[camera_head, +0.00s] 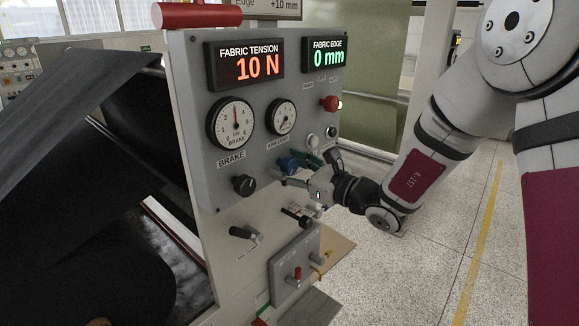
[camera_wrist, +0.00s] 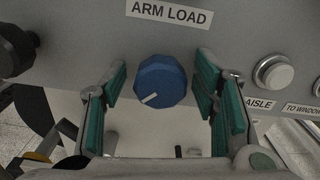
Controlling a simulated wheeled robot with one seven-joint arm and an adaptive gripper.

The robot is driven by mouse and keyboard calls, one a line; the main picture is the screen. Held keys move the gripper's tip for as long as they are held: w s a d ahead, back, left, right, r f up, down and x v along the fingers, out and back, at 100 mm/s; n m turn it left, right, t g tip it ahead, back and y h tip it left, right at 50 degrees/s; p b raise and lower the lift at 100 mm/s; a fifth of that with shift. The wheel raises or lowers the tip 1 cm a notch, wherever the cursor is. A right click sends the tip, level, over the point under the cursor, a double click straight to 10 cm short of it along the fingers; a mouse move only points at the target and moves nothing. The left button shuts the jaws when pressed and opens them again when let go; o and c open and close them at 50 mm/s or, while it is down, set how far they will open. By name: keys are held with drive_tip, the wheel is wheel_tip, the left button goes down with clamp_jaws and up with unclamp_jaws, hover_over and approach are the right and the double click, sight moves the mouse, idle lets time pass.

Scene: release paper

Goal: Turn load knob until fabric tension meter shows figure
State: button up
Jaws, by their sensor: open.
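The blue load knob (camera_wrist: 160,82) sits on the grey panel under the label "ARM LOAD" (camera_wrist: 169,13). Its white pointer mark aims to the lower left. My gripper (camera_wrist: 162,98) is open, with its green-padded fingers on either side of the knob and gaps between pads and knob. In the head view the knob (camera_head: 288,164) is seen beside my gripper (camera_head: 299,172), partly covered by it. The fabric tension meter (camera_head: 245,65) reads 10 N in orange. The arm load dial (camera_head: 282,117) is above the knob.
A black brake knob (camera_head: 243,185) is left of the blue knob. A white button (camera_wrist: 273,73) is close to the right of the right finger. A red button (camera_head: 329,103) and a fabric edge display (camera_head: 326,57) reading 0 mm are higher up. Levers (camera_head: 298,214) stick out below.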

drive_tip(key=c, duration=1.2)
drive_tip(key=shift+m, duration=0.3)
drive_tip(key=m+p, duration=0.3)
drive_tip(key=m, duration=0.2)
drive_tip(key=shift+s+r+m, duration=0.1)
drive_tip(key=shift+m, duration=0.2)
drive_tip(key=m+p, duration=0.2)
drive_tip(key=m, duration=0.4)
drive_tip(key=shift+p, duration=0.3)
drive_tip(key=o, duration=1.2)
drive_tip(key=shift+d, duration=0.1)
